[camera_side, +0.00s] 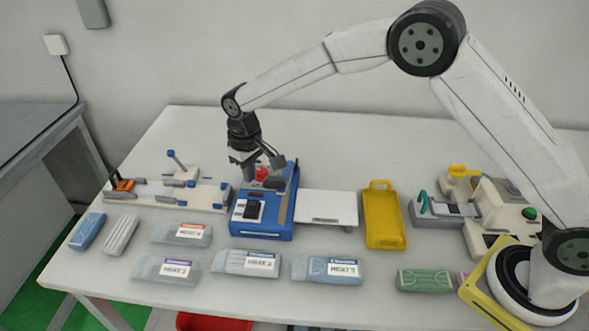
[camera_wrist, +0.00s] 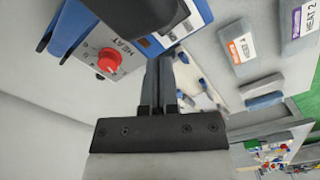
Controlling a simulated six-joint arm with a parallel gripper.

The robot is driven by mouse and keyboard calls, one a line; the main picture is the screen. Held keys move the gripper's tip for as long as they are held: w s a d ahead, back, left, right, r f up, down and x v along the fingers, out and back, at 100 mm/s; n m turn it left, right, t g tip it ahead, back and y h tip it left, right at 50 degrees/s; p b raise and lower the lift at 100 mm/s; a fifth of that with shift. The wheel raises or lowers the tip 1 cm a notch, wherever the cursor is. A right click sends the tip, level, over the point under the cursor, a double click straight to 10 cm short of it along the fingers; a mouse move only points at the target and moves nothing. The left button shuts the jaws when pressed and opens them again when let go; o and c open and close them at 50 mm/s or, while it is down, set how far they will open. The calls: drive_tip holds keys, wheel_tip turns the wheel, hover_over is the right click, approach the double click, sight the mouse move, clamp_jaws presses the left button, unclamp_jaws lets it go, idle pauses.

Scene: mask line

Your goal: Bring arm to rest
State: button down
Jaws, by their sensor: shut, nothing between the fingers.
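My gripper (camera_side: 256,158) is at the far end of my outstretched arm, just over the back left part of the blue sealing machine (camera_side: 265,232). In the wrist view its fingers (camera_wrist: 160,72) are together with nothing between them. The machine's red knob (camera_side: 262,173) is close by the fingers in the side view. In the wrist view the red knob (camera_wrist: 109,60) on the panel marked HEAT is left of the fingers. I cannot tell whether the fingers touch the machine.
Several labelled packs lie along the table's front, including one with an orange label (camera_side: 182,234) and a green one (camera_side: 424,281). A white plate (camera_side: 326,208) and a yellow tray (camera_side: 384,222) are right of the machine. A jig (camera_side: 200,195) stands left. The back table strip is clear.

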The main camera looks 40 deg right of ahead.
drive_tip(key=s+d+r+m+t, duration=0.2)
drive_tip(key=s+d+r, duration=0.3)
drive_tip(key=s+d, duration=0.85)
drive_tip(key=s, duration=0.4)
drive_tip(key=s+d+f+m, duration=0.1)
drive_tip(key=s+d, duration=0.3)
drive_tip(key=s, duration=0.3)
drive_tip(key=shift+f+t, duration=0.25)
drive_tip(key=shift+t, duration=0.05)
drive_tip(key=w+a+r+m+g+h, duration=0.1)
drive_tip(key=w+a+r+m, duration=0.2)
drive_tip(key=w+a+m, duration=0.6)
drive_tip(key=w+a, duration=1.1)
drive_tip(key=w, duration=0.2)
drive_tip(key=shift+h, duration=0.3)
